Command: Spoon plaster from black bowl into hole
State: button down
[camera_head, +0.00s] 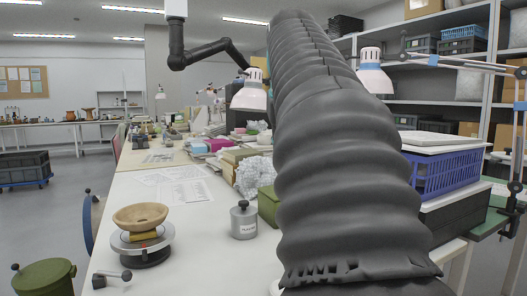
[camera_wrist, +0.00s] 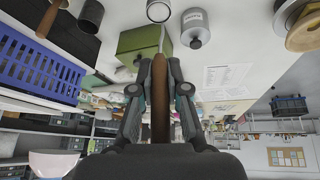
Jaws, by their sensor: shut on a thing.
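In the wrist view my gripper (camera_wrist: 160,85) is shut on a long brown handle-like thing (camera_wrist: 161,125), which stands between its two fingers. In the head view the gripper is hidden behind my arm. A tan bowl (camera_head: 140,217) sits on a round turntable (camera_head: 141,243) at the left; it also shows at the wrist view's top right corner (camera_wrist: 304,30). No hole shows in it from here.
A grey lidded canister (camera_head: 244,220) with a label stands right of the turntable. A green box (camera_head: 269,207) is behind it. A blue basket (camera_head: 447,176) stands at the right. Papers (camera_head: 178,186) lie on the white table, whose front middle is clear. A dark cylinder (camera_wrist: 91,16) stands near the basket.

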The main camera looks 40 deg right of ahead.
jog(key=shift+w+a+p, duration=2.65)
jog(key=shift+w+a, duration=9.3)
jog(key=shift+a, duration=1.15)
jog(key=d+f+y+b, duration=0.2)
jog(key=y, duration=0.1)
jog(key=s+d+f+m+t+y+b, duration=0.1)
jog(key=d+f+y+b, duration=0.1)
jog(key=d+y, duration=0.1)
jog(key=d+f+m+t+y+b, duration=0.1)
jog(key=d+f+y+b, duration=0.1)
jog(key=d+y, duration=0.1)
jog(key=shift+s+d+f, duration=0.1)
jog(key=shift+s+f, duration=0.25)
jog(key=shift+f, duration=0.05)
jog(key=shift+s+d+f+m+t+y+b, duration=0.1)
jog(key=shift+d+f+m+t+y+b, duration=0.2)
jog(key=shift+d+f+y+b, duration=0.4)
jog(key=shift+s+d+f+m+t+y+b, duration=0.1)
jog(key=shift+d+f+m+t+y+b, duration=0.2)
jog(key=shift+y+b, duration=0.65)
